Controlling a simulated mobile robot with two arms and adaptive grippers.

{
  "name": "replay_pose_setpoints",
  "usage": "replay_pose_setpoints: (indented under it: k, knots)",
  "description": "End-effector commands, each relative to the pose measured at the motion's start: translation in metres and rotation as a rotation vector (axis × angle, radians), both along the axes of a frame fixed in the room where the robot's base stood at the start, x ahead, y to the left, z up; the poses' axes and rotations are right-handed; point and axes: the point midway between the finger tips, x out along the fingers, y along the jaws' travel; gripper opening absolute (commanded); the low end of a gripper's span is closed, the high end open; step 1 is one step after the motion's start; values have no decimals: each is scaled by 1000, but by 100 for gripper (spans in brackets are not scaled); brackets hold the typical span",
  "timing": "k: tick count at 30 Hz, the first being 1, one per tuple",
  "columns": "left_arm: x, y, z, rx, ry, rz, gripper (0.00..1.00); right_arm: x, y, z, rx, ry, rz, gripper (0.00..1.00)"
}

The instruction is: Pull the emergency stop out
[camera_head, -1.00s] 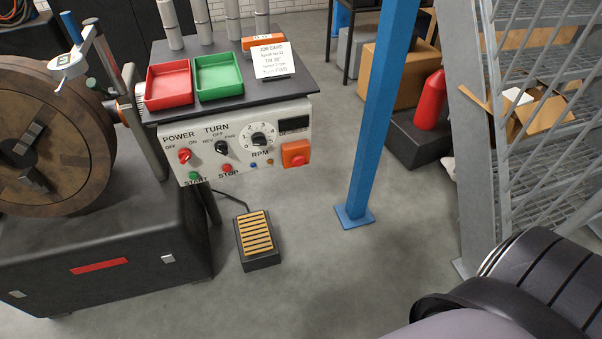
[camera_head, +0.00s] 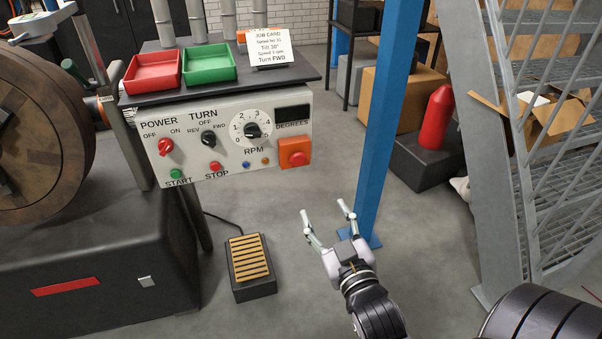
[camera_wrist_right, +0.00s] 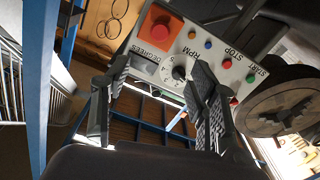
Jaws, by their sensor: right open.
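The emergency stop (camera_head: 296,157) is a red mushroom button on an orange box at the lower right corner of the white control panel (camera_head: 225,152). In the right wrist view the emergency stop (camera_wrist_right: 159,32) shows near the top, beyond the fingers. My right gripper (camera_head: 325,212) is open and empty, below and slightly right of the button, and apart from it. Its two fingers (camera_wrist_right: 155,110) stand wide apart in the wrist view. My left gripper is not in view.
A blue post (camera_head: 385,110) stands just right of the panel and close behind my right gripper. Power, turn and RPM knobs and start and stop buttons sit left of the emergency stop. A foot pedal (camera_head: 251,265) lies on the floor below. Grey stairs (camera_head: 545,150) are at the right.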

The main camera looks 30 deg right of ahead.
Motion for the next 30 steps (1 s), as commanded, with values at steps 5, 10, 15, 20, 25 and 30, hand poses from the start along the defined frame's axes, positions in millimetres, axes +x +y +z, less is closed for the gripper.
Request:
replay_pose_setpoints:
  k: [5,10,15,20,25,30]
  knots:
    - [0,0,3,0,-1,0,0,19,-4,2,-2,-4,1,54]
    - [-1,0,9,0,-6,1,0,51,-12,2,-2,-6,1,54]
    - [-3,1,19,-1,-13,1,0,86,-20,2,-2,-6,1,54]
    - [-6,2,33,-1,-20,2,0,119,-28,1,-1,-4,1,54]
    - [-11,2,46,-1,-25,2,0,147,-34,0,0,-1,1,54]
    - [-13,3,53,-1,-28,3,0,163,-38,0,0,-1,1,54]
